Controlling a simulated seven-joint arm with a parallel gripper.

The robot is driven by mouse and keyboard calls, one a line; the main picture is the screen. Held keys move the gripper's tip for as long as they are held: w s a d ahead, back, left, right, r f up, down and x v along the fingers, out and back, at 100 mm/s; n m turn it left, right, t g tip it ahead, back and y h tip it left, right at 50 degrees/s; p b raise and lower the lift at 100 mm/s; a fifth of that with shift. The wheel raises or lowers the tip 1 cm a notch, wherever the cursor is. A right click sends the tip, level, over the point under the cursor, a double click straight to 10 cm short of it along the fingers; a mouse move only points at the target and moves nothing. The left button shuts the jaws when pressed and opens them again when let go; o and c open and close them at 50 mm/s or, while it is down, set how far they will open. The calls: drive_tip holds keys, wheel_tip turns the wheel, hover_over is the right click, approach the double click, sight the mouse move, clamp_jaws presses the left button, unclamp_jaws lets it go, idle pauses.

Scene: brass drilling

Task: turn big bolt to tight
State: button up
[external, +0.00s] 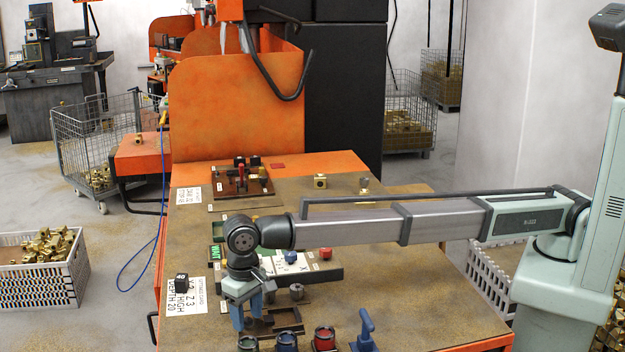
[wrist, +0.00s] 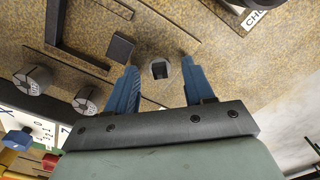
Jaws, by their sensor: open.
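My gripper (external: 254,304) is open, pointing down at the front of the bench, with blue fingers. In the wrist view its fingertips (wrist: 159,68) stand on either side of a small grey squarish piece with a dark hollow (wrist: 159,70), with gaps on both sides. This piece may be the big bolt; I cannot tell for sure. Two grey round knobs or bolt heads, a larger one (wrist: 33,78) and another (wrist: 88,99), lie to the left in the wrist view. One shows in the external view (external: 297,291), right of my gripper.
A dark frame fixture (external: 287,330) lies beside my fingers. A white panel with knobs (external: 290,264) is behind. The bench's right part is mostly clear.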

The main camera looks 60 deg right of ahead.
wheel_tip(320, 180, up, 14)
idle(0.6)
drive_tip(key=shift+f, duration=0.1)
wheel_tip(320, 180, down, 14)
drive_tip(key=n, duration=1.8)
idle(0.4)
clamp_jaws()
